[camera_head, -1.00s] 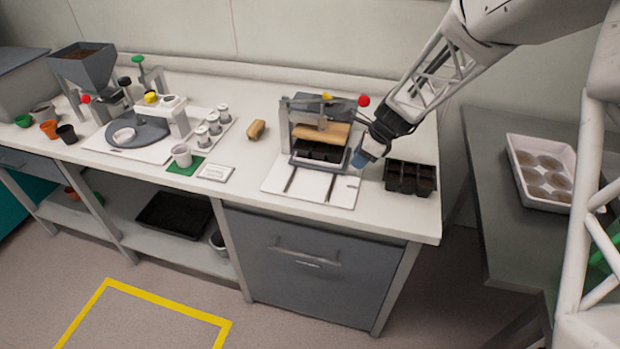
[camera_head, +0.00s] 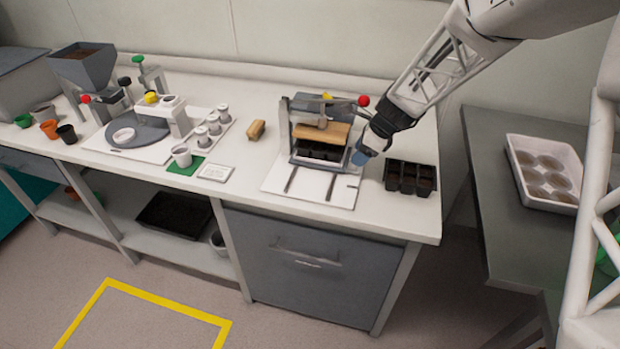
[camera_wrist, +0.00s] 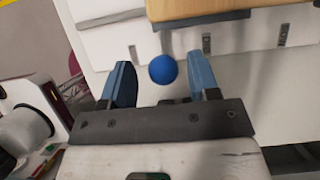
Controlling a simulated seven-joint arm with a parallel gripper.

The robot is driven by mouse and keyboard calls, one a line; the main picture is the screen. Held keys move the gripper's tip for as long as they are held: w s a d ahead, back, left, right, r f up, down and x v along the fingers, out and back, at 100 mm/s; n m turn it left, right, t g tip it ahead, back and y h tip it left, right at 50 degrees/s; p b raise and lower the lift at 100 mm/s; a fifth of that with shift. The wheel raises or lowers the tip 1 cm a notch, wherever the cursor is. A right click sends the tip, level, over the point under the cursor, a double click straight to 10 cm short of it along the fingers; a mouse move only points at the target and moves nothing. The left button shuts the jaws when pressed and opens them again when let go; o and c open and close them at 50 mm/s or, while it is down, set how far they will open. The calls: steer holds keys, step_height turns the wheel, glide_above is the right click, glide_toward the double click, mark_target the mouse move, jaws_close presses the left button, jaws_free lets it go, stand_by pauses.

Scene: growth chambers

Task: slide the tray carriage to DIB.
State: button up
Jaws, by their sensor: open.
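The tray carriage (camera_head: 318,165) is a grey plate on a white base with dark slots, in the press on the bench. It bears a black cell tray (camera_head: 318,151), partly under a wooden board (camera_head: 322,133). My gripper (camera_head: 361,158) is at the carriage's right side. In the wrist view, its two blue fingers (camera_wrist: 160,84) are apart, with a round blue knob (camera_wrist: 163,69) between their tips. Clear space shows on both sides of the knob.
A black cell tray with soil (camera_head: 410,177) stands just right of my gripper. The press frame (camera_head: 285,125) has a red-knobbed lever (camera_head: 363,101) above.

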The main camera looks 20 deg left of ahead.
steer(key=shift+r, duration=3.4)
steer(key=shift+w, duration=0.1)
steer(key=shift+f, duration=3.4)
steer(key=shift+s+d+r, duration=0.2)
steer(key=shift+d+r, duration=0.05)
steer(key=shift+r, duration=0.2)
steer(key=s+d+r+n+h, duration=0.1)
steer(key=s+d+r+n, duration=0.4)
steer(key=s+d+r, duration=0.3)
steer(key=s+d+r+n+t+h, duration=0.1)
steer(key=s+d+r+n, duration=0.2)
steer(key=s, duration=0.6)
steer(key=s+d+r+n+h, duration=0.2)
steer(key=s+d+n, duration=0.3)
steer(key=s+d, duration=0.3)
steer(key=s+d+r+n+t+h, duration=0.1)
steer(key=s+d+r+n, duration=0.2)
steer(key=s, duration=0.9)
steer(key=shift+d+r+n+t, duration=0.3)
steer(key=shift+d+n, duration=0.6)
steer(key=shift+d, duration=0.35)
